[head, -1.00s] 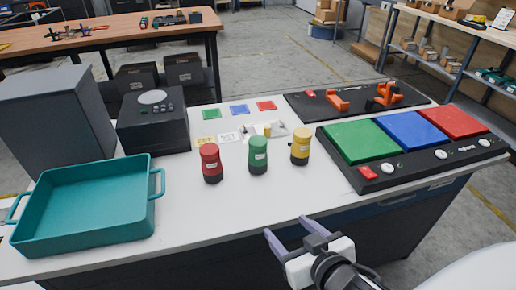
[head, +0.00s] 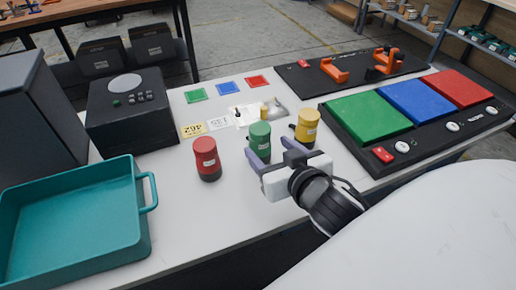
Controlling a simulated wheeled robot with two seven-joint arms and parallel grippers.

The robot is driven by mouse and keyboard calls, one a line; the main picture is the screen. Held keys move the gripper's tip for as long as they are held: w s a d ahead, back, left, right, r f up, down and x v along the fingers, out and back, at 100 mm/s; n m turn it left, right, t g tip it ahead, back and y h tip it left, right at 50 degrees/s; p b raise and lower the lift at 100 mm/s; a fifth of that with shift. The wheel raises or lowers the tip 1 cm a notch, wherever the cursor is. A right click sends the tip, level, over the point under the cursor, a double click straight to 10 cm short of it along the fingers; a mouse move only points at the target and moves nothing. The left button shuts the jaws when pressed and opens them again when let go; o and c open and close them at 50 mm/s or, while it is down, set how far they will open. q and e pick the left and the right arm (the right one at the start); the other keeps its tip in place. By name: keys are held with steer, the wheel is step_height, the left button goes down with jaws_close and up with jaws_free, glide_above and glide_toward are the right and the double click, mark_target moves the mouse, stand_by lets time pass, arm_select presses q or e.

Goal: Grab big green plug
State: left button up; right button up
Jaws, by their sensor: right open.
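The big green plug (head: 259,138) stands upright on the white table, with a dark base and a small white label. A red plug (head: 206,158) stands to its left and a yellow plug (head: 306,126) to its right. My right gripper (head: 268,157) is open, its two purple fingers pointing at the green plug from the near side. The left finger overlaps the lower part of the green plug in the picture; I cannot tell whether it touches. The right finger is between the green and yellow plugs. My left gripper is not in view.
A teal tray (head: 75,230) sits at the left, with a black box (head: 130,112) behind it. A black panel with green, blue and red pads (head: 418,102) is at the right. Small coloured squares and number cards lie behind the plugs. The table front between tray and gripper is clear.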

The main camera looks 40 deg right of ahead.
mark_target(264, 144)
steer(key=shift+w+f, duration=0.15)
steer(key=shift+w, duration=0.25)
steer(key=x, duration=0.5)
steer(key=shift+w+p, duration=0.1)
steer(key=shift+p, duration=0.2)
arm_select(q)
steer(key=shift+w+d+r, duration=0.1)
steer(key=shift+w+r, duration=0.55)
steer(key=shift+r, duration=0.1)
arm_select(e)
steer(key=shift+w, duration=0.15)
steer(key=c, duration=1.3)
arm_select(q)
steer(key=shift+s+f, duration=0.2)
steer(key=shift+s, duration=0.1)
arm_select(e)
steer(key=shift+c, duration=0.2)
steer(key=shift+r, duration=0.25)
